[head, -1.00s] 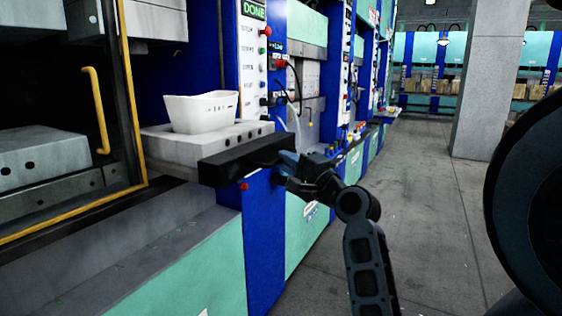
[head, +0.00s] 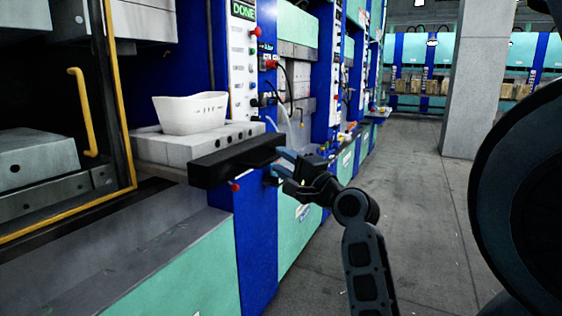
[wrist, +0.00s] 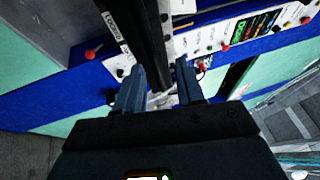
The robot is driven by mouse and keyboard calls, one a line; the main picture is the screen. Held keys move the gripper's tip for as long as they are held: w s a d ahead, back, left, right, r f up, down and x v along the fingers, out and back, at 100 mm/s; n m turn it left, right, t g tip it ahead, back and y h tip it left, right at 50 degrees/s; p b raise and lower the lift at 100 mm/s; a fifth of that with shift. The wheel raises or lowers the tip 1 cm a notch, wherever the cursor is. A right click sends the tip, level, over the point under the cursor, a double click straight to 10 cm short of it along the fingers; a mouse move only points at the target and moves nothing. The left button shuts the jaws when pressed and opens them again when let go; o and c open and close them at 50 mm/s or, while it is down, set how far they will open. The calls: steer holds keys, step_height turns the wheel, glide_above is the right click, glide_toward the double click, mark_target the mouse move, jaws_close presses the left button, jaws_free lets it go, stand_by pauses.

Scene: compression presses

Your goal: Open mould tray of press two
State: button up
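A pale grey mould block (head: 165,147) with round holes in its front sits at the press opening in the head view. A long black bar (head: 235,162) lies in front of it, seemingly its handle. My gripper (head: 281,164) is at the right end of this bar. In the wrist view the two blue-grey fingers (wrist: 159,88) stand apart. The black bar (wrist: 147,45) runs down between them, nearer the left finger. I cannot tell whether they touch it. Which press is number two is not readable.
A white bin (head: 190,113) stands on the mould block. A panel with a green DONE display (head: 243,11) and coloured buttons is behind the bar. A yellow-framed door (head: 118,90) is at left. A concrete pillar (head: 465,85) stands right; the floor before it is clear.

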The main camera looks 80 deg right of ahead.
steer(key=b+v, duration=0.1)
steer(key=v, duration=0.5)
steer(key=shift+s, duration=0.15)
steer(key=shift+a, duration=0.1)
steer(key=w+a+f+n+g+y, duration=0.1)
steer(key=w+a+f+n+y, duration=0.1)
steer(key=a+f+n, duration=0.5)
steer(key=w+a+f+n+y, duration=0.1)
steer(key=a+f+n+y, duration=0.2)
steer(key=a+f, duration=0.75)
steer(key=s+a+f+n+y, duration=0.1)
steer(key=s+a+n+y, duration=0.2)
steer(key=s+a+n, duration=0.3)
steer(key=s+a+f+n+y, duration=0.1)
steer(key=s+a+n+y, duration=0.3)
steer(key=a, duration=1.1)
steer(key=s+n, duration=0.3)
steer(key=n, duration=0.3)
steer(key=shift+a+f, duration=0.15)
steer(key=shift+a, duration=0.05)
